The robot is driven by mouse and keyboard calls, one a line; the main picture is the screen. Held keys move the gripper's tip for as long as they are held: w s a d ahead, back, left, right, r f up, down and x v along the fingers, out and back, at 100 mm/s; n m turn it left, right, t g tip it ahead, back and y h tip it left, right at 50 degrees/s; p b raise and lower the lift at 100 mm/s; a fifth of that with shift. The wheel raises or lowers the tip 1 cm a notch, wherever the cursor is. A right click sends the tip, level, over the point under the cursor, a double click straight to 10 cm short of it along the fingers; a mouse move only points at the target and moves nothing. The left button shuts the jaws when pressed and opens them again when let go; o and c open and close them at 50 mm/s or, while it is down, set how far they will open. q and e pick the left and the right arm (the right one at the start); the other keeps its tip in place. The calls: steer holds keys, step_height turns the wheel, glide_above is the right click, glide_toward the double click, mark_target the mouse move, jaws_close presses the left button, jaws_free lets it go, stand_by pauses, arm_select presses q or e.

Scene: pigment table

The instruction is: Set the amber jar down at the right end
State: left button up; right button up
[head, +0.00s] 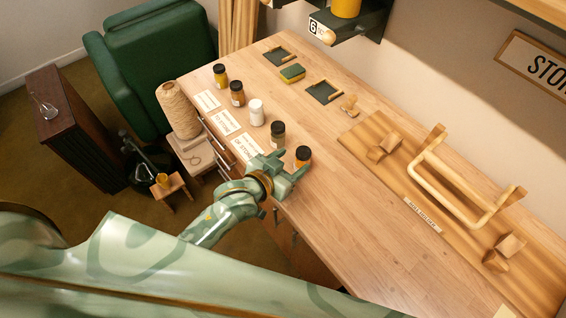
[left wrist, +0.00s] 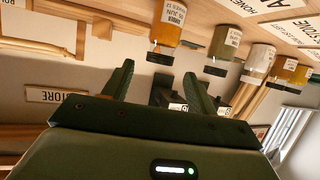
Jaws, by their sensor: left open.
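The amber jar (head: 303,158), orange with a dark lid, stands upright on the wooden table at the right end of a row of jars. In the left wrist view, where the scene appears upside down, the jar (left wrist: 168,24) has a pale label. My left gripper (head: 290,168) is open and empty beside it, at the table's front edge. In the left wrist view the jar shows past the tips of the spread fingers (left wrist: 160,82), apart from them. My right gripper is in neither view.
To its left in the row stand an olive jar (head: 278,134), a white jar (head: 257,114), a brown jar (head: 237,95) and a yellow jar (head: 220,77). Label cards (head: 247,148) lie in front. A wooden board with a handle frame (head: 450,190) lies right; the tabletop between is clear.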

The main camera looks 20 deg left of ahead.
arm_select(q)
steer(key=shift+v, duration=1.7)
steer(key=s+a+r+m+g+y, duration=0.25)
steer(key=s+a+y, duration=0.25)
steer(key=s+a, duration=0.25)
steer(key=s+a+r+m+g+y, duration=0.1)
steer(key=s+a+r+g+y, duration=0.25)
steer(key=s+a, duration=0.4)
steer(key=s+d+f+g+h+b, duration=0.1)
steer(key=s+f+g+b, duration=0.1)
steer(key=f, duration=1.5)
steer(key=s+d+f+g+h+b, duration=0.1)
steer(key=d+f+h+b, duration=0.15)
steer(key=f, duration=1.45)
steer(key=s+f+n+g+b, duration=0.2)
steer(key=s+f+n+b, duration=0.1)
steer(key=s+f, duration=1.4)
steer(key=shift+s+a+g+b, duration=0.3)
steer(key=shift+s+g+b, duration=0.1)
steer(key=shift+b, duration=0.1)
steer(key=shift+n, duration=0.25)
